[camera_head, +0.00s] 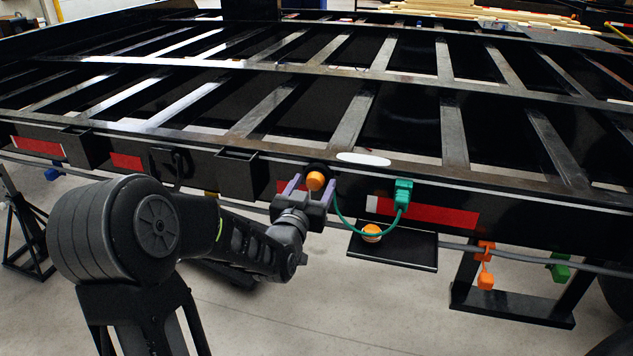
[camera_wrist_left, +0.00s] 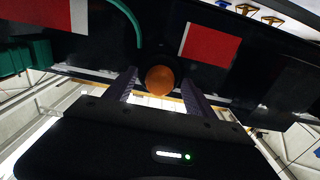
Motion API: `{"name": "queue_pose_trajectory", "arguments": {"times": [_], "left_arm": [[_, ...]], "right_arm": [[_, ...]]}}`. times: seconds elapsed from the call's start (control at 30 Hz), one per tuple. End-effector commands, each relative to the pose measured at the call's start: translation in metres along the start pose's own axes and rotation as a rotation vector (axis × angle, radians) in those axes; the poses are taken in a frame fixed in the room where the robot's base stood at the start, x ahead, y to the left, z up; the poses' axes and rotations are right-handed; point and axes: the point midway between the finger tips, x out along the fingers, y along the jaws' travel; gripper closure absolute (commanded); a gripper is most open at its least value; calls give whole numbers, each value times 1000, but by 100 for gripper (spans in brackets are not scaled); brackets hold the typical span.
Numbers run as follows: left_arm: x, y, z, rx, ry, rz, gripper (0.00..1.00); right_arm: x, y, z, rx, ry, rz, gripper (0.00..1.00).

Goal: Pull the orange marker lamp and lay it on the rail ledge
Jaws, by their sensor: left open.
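An orange marker lamp (camera_head: 315,180) sits in a round black mount on the side rail of the black trailer frame. My left gripper (camera_head: 308,186) is open in front of it, with one purple-grey finger on each side of the lamp. In the left wrist view the lamp (camera_wrist_left: 160,80) shows between the two fingertips (camera_wrist_left: 158,86). I cannot tell whether the fingers touch it. A second orange lamp (camera_head: 372,231) rests on a black ledge plate (camera_head: 405,254) below the rail. My right gripper is not in view.
A green connector (camera_head: 403,192) with a looping green cable (camera_head: 352,229) hangs just right of the gripper. A grey hose (camera_head: 520,260) runs along below the rail. Orange (camera_head: 486,265) and green (camera_head: 558,267) tags hang at the right. A white oval (camera_head: 363,159) lies on the rail's top.

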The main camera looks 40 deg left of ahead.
Motion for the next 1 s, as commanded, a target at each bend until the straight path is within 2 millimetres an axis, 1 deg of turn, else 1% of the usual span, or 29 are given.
{"name": "queue_pose_trajectory", "arguments": {"times": [0.47,0.8,1.0], "left_arm": [[0,0,0,0,1,0,36],[0,0,0,0,3,0,36],[0,0,-1,0,1,0,36]], "right_arm": [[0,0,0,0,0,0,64],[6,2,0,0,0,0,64],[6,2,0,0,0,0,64]]}}
